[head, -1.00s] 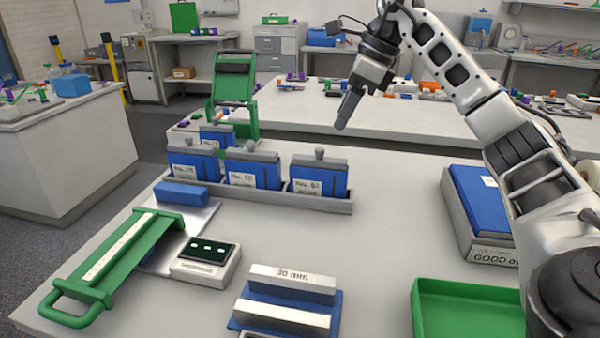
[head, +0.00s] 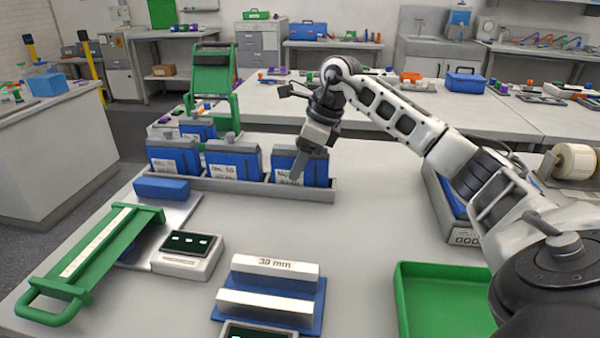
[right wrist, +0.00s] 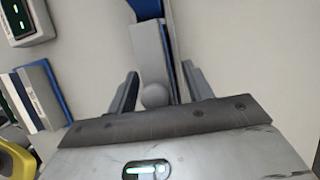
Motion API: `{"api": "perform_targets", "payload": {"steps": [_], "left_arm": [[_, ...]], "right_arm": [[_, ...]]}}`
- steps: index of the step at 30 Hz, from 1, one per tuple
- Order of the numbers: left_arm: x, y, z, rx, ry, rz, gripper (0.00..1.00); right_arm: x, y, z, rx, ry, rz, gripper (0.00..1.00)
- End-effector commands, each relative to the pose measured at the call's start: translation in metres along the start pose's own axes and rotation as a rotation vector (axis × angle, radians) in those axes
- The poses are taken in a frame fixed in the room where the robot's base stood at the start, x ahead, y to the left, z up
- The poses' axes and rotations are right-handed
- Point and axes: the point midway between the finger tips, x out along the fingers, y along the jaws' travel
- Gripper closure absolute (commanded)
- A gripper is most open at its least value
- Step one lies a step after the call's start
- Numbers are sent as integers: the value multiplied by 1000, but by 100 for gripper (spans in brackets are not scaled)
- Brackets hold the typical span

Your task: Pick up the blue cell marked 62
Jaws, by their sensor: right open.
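The rightmost blue cell (head: 318,172) stands upright at the right end of the grey rack (head: 240,190). Its label is partly covered by my right gripper (head: 298,172), and the number is hard to read now. My right gripper is open, pointing down over this cell, with one finger in front of the label. In the right wrist view the open fingers (right wrist: 158,88) lie on either side of a grey top with a round knob (right wrist: 153,95), with gaps visible. Contact cannot be told. My left gripper is out of view.
Two blue cells (head: 233,161) (head: 172,158) stand to the left in the rack. A blue block (head: 161,189), green-handled frame (head: 90,258), small display box (head: 188,252), 30 mm block (head: 274,272) and green tray (head: 445,300) lie nearer. Bare table lies before the rack.

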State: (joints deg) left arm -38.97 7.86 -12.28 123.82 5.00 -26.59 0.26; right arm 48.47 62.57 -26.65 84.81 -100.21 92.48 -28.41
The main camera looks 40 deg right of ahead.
Motion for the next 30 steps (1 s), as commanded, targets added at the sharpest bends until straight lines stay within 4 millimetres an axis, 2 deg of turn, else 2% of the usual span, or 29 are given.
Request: {"api": "perform_targets", "payload": {"steps": [7,8,12,13,24,30], "left_arm": [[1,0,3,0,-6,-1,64],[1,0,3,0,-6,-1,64],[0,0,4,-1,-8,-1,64],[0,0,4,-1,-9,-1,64],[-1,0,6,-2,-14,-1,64],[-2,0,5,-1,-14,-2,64]], "right_arm": [[2,0,0,0,0,-1,49],[2,0,0,0,0,-1,55],[2,0,0,0,0,-1,94],[2,0,0,0,0,-1,100],[-2,-1,2,-1,-6,-4,100],[-17,-1,9,-2,-9,-5,100]]}}
